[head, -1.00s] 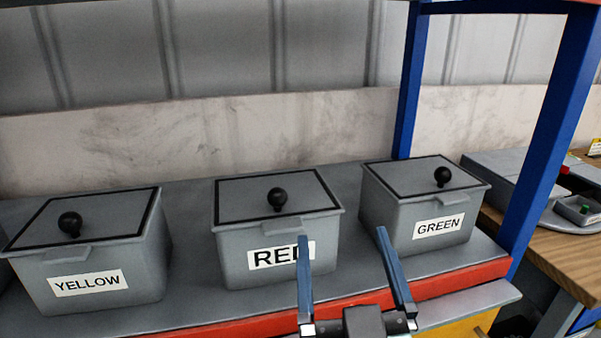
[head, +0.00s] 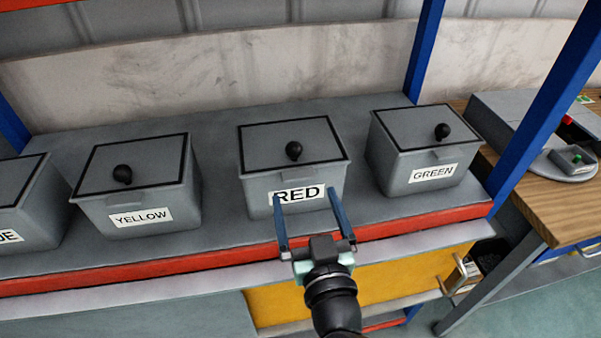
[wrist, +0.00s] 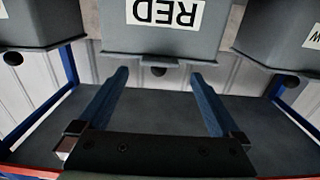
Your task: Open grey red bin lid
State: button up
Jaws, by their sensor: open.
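The grey bin labelled RED (head: 322,194) stands on the shelf, its flat lid (head: 270,146) shut, with a round black knob (head: 294,150) on top. My gripper (head: 307,198) is open and empty in front of this bin, its two blue fingers pointing at the label side. In the wrist view the picture is upside down; the RED bin (wrist: 125,38) is beyond the fingertips of my gripper (wrist: 157,80), and its black knob (wrist: 158,71) shows between them. Whether the fingers touch the bin cannot be told.
A grey YELLOW bin (head: 150,200) stands left and a grey GREEN bin (head: 400,165) right, both with shut lids. Another bin (head: 30,215) is at the far left. Blue posts (head: 425,50) frame the shelf (head: 225,222), which has a red front edge. A wooden table (head: 570,215) is at right.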

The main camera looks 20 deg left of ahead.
aim_at(300, 180)
jog(key=shift+p+x, duration=0.5)
jog(key=shift+x, duration=2.05)
grip_shut()
